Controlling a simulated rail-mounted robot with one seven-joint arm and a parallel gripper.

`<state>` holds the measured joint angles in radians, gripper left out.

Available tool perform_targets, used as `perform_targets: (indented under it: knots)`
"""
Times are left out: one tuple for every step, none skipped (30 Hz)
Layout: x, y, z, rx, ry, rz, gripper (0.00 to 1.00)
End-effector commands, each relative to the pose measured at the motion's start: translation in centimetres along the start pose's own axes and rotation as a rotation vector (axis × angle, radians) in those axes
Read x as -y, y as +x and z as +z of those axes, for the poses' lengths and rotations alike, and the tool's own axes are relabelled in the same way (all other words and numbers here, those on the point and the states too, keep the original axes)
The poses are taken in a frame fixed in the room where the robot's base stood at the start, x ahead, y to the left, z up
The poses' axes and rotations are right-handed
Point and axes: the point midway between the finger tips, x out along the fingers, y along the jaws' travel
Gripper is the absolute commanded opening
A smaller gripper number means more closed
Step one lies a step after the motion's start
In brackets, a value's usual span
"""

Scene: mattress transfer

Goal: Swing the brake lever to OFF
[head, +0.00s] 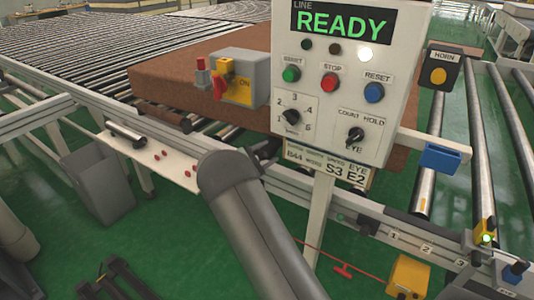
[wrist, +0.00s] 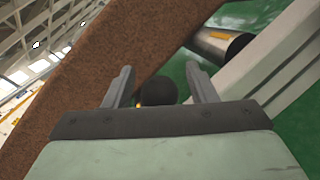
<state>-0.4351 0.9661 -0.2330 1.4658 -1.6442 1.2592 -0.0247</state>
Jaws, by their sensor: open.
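My gripper (wrist: 160,68) shows in the wrist view with its two fingers apart. A round black knob (wrist: 158,91) sits between the fingers, with a small orange patch at its left. I see no finger pressed on it, and whatever carries it is hidden. No part is labelled as a brake, so I cannot tell whether the knob or this handle is the brake lever. My gripper does not show in the head view.
A brown mattress (head: 165,84) lies on the rollers, behind the control panel (head: 340,150) whose display reads READY. In the wrist view the mattress (wrist: 90,75) runs diagonally close by, with a roller (wrist: 221,42) and a pale rail (wrist: 268,80) at the right.

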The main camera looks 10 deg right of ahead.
Motion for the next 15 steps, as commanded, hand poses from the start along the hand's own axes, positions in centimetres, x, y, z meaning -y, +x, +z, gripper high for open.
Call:
perform_targets:
  knots:
    - [0.02, 0.25, -0.01, 0.0, 0.0, 0.0, 0.52]
    - [0.01, 0.33, -0.02, 0.0, 0.0, 0.0, 0.52]
    - [0.0, 0.39, -0.03, -0.001, 0.0, 0.0, 0.52]
    - [0.0, 0.41, -0.03, -0.001, 0.0, 0.0, 0.52]
    - [-0.01, 0.42, -0.03, -0.001, 0.0, 0.0, 0.52]
    - [-0.01, 0.42, -0.03, -0.001, 0.0, 0.0, 0.52]
    - [-0.01, 0.42, -0.03, -0.001, 0.0, 0.0, 0.52]
    - [-0.01, 0.41, -0.03, -0.001, 0.0, 0.0, 0.52]
    - [-0.01, 0.41, -0.02, -0.001, 0.0, 0.0, 0.52]
    - [-0.01, 0.41, -0.02, -0.001, 0.0, 0.0, 0.52]
    - [-0.01, 0.4, -0.02, -0.001, 0.0, 0.0, 0.43]
    - [-0.01, 0.4, -0.02, -0.001, 0.0, 0.0, 0.32]
    - [-0.01, 0.4, -0.02, -0.001, 0.0, 0.0, 0.24]
    - [-0.01, 0.39, -0.01, -0.001, 0.0, 0.0, 0.15]
    - [-0.02, 0.39, -0.01, 0.0, 0.0, 0.0, 0.04]
